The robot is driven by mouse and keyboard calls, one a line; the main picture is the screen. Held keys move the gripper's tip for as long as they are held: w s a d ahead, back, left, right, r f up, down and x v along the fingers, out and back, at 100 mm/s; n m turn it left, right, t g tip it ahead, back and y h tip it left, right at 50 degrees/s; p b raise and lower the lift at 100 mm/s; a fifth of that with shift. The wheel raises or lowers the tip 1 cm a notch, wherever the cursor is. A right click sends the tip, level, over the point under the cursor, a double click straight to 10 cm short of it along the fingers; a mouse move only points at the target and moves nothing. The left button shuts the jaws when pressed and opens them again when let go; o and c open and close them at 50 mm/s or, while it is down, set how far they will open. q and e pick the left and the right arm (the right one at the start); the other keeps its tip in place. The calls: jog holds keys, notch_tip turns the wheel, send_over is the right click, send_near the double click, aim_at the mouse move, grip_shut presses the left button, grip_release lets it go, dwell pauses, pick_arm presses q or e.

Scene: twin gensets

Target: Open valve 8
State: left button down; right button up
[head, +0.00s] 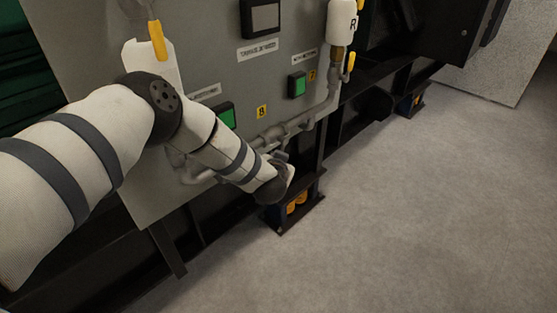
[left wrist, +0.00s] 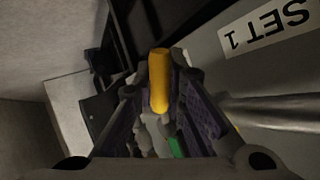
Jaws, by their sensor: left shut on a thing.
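In the left wrist view a yellow valve handle (left wrist: 159,80) stands between the two fingers of my left gripper (left wrist: 160,68), which is shut on it. In the head view my left arm reaches across the panel to the pipe at its lower edge; the arm hides the held handle and most of the gripper there. A small yellow label that seems to read 8 (head: 261,112) is on the panel just above that pipe (head: 300,124). The handle's own number cannot be read. My right gripper is in neither view.
The grey panel (head: 225,70) carries green buttons (head: 297,84) and a screen (head: 264,18). Other yellow handles show at upper left (head: 157,40) and right (head: 351,61). A dark frame (head: 345,135) runs below. Grey floor (head: 430,220) is clear at right.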

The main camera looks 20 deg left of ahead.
pick_arm(q)
jog(key=shift+s+f, duration=0.1)
jog(key=c, duration=1.6)
grip_release()
jog(key=v, duration=1.2)
jog(key=shift+c, duration=0.4)
